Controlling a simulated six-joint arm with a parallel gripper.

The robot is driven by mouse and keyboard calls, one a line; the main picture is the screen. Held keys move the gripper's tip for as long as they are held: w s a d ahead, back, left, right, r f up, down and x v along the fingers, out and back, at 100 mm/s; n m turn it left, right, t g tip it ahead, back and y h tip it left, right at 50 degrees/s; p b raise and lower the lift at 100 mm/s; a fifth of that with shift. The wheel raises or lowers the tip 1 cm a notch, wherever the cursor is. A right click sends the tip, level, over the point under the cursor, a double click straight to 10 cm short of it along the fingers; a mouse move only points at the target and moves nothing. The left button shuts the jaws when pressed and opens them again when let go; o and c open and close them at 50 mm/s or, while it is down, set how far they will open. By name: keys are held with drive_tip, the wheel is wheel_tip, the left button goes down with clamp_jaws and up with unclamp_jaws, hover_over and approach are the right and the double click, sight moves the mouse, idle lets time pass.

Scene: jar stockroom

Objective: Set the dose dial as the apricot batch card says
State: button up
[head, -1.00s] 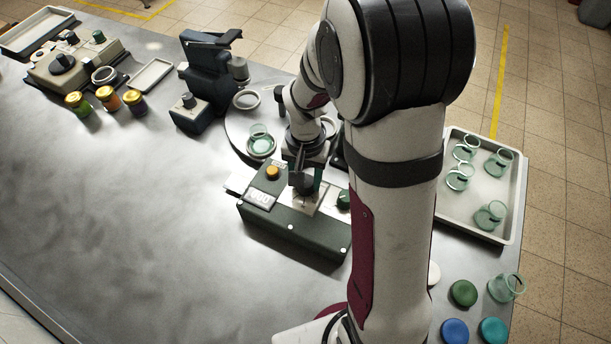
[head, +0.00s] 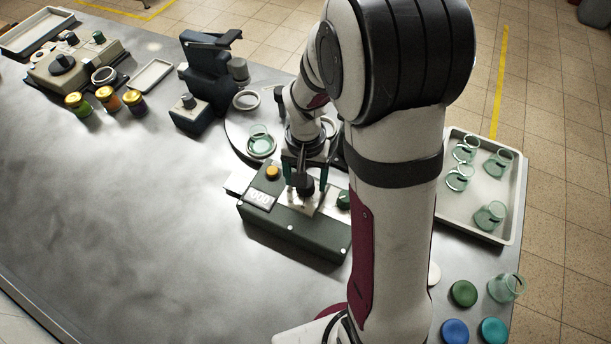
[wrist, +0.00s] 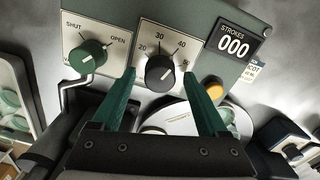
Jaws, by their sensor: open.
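The dose dial is a black round knob (wrist: 160,73) on a pale plate with a scale marked 20, 30, 40 and 50. A white mark shows on the knob, but the exact setting is too small to read. My gripper (wrist: 159,76) is open, with one green finger on each side of the knob; I cannot tell whether they touch it. In the head view my gripper (head: 305,180) is over the green dosing box (head: 290,232). A small card ending in "COT" (wrist: 253,71) shows beside the counter, its smaller lines unreadable.
A green SHUT/OPEN knob (wrist: 88,56) sits beside the dial. The STROKES counter (wrist: 234,45) reads 000, with an orange button (wrist: 213,87) close by. A tray of glass jars (head: 510,225) stands at right. The table's left middle (head: 130,210) is clear.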

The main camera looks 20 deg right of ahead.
wheel_tip(320, 180, up, 16)
idle(0.3)
drive_tip(key=shift+f, duration=0.1)
drive_tip(key=s+a+f+y, duration=0.1)
drive_tip(key=s+a, duration=0.2)
drive_tip(key=s, duration=0.7)
drive_tip(key=s+a+f, duration=0.1)
drive_tip(key=s+a, duration=0.2)
drive_tip(key=s, duration=0.6)
drive_tip(key=shift+s+f+n+y, duration=0.3)
drive_tip(key=shift+s+f+y, duration=0.05)
drive_tip(key=shift+s+y, duration=0.05)
